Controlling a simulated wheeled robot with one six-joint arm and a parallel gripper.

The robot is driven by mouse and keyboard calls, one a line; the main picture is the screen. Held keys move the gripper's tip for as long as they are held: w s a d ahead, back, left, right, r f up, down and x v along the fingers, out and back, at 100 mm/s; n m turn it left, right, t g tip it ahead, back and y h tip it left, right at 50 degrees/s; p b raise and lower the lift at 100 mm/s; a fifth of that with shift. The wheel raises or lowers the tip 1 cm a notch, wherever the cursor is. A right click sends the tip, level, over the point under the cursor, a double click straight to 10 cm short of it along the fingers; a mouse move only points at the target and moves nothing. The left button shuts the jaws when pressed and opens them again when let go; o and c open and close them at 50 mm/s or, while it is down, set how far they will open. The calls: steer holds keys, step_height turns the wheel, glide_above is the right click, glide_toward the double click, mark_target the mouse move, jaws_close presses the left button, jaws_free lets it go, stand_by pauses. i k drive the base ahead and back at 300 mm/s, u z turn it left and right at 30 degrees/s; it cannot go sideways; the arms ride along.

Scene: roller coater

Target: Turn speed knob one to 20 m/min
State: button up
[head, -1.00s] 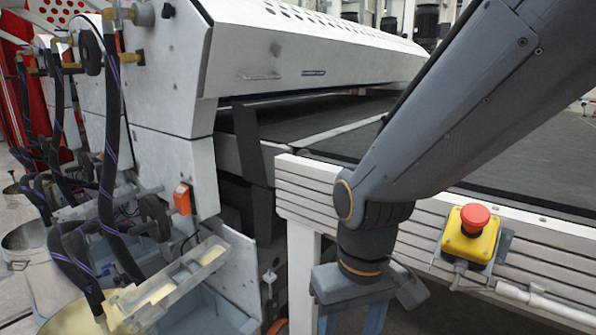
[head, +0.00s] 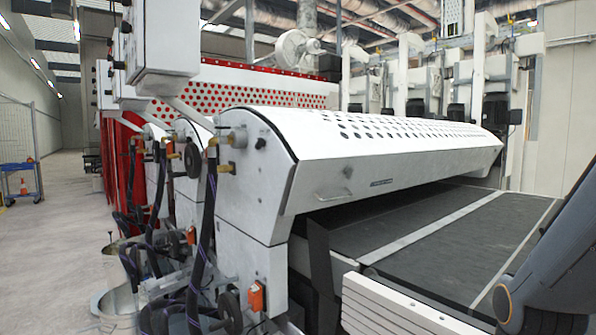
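The roller coater (head: 385,148) fills the middle of the head view, with a white perforated hood. A grey control box (head: 165,38) hangs at the upper left, cut off by the top edge; small dark knobs or buttons show on its left side. I cannot tell which of them is speed knob one, and no speed marking can be read. Only part of my grey arm shows at the lower right, in front of the conveyor. My gripper is out of the picture.
The dark conveyor belt (head: 440,238) runs to the right of the hood. Black hoses (head: 203,235), an orange switch (head: 256,297) and metal buckets (head: 118,310) crowd the lower left. A clear grey floor aisle (head: 65,215) lies at the far left, with a blue cart (head: 20,182).

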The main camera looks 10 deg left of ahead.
mark_target(118, 65)
steer(key=u, duration=1.6)
steer(key=k, duration=0.5)
steer(key=u, duration=1.85)
steer(key=i, duration=1.5)
steer(key=z, duration=2.2)
